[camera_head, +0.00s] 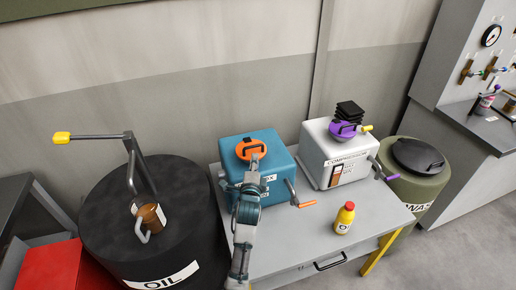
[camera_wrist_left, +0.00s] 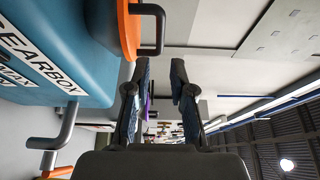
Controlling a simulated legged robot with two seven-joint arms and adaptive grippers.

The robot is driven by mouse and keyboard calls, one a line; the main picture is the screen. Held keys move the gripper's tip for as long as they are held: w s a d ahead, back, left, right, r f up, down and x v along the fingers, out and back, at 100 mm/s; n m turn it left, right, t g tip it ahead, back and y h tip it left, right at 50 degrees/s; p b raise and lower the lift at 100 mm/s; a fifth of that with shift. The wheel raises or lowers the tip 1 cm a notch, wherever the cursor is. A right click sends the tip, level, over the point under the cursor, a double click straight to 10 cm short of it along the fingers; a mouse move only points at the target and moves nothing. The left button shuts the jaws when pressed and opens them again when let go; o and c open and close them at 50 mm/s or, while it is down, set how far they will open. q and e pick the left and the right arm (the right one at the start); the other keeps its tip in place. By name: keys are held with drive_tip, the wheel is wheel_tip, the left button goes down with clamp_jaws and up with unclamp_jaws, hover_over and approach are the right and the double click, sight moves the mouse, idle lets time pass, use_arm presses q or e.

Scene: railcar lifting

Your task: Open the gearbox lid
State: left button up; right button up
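The gearbox (camera_head: 235,152) is a teal box on the grey table, with an orange round lid (camera_head: 250,146) on top. In the left wrist view the gearbox (camera_wrist_left: 55,40) fills the left side, and the lid's orange edge (camera_wrist_left: 128,30) carries a black bar handle (camera_wrist_left: 159,30). My left gripper (camera_head: 253,165) is at the near side of the lid. In the left wrist view the left gripper's fingers (camera_wrist_left: 160,75) are apart with nothing clearly between them; the handle shows just beyond the tips, nearer the left finger. The lid appears seated on the gearbox. My right gripper is not in view.
A crank with an orange grip (camera_head: 303,204) juts from the gearbox's right side. The white compressor box (camera_head: 318,150) stands to the right, with a yellow bottle (camera_head: 344,218) in front. A black oil drum (camera_head: 110,225) is left, an olive waste drum (camera_head: 425,185) right.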

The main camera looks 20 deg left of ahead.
sight(256, 145)
use_arm(q)
drive_tip(key=w+a, duration=0.1)
drive_tip(key=w, duration=0.1)
drive_tip(key=w+a, duration=0.1)
drive_tip(key=w, duration=0.1)
drive_tip(key=w+a+b, duration=0.1)
drive_tip(key=w, duration=0.1)
drive_tip(key=shift+w+a+f, duration=0.2)
drive_tip(key=shift+w+a, duration=0.05)
drive_tip(key=shift+a, duration=0.15)
drive_tip(key=shift+w+d, duration=0.1)
drive_tip(key=shift+w, duration=0.25)
drive_tip(key=shift+w+d, duration=0.3)
drive_tip(key=shift+w, duration=0.05)
drive_tip(key=shift+w+d, duration=0.2)
drive_tip(key=shift+d, duration=0.25)
drive_tip(key=shift+s+a+r, duration=0.1)
drive_tip(key=shift+a, duration=0.3)
clamp_jaws()
drive_tip(key=shift+a, duration=0.1)
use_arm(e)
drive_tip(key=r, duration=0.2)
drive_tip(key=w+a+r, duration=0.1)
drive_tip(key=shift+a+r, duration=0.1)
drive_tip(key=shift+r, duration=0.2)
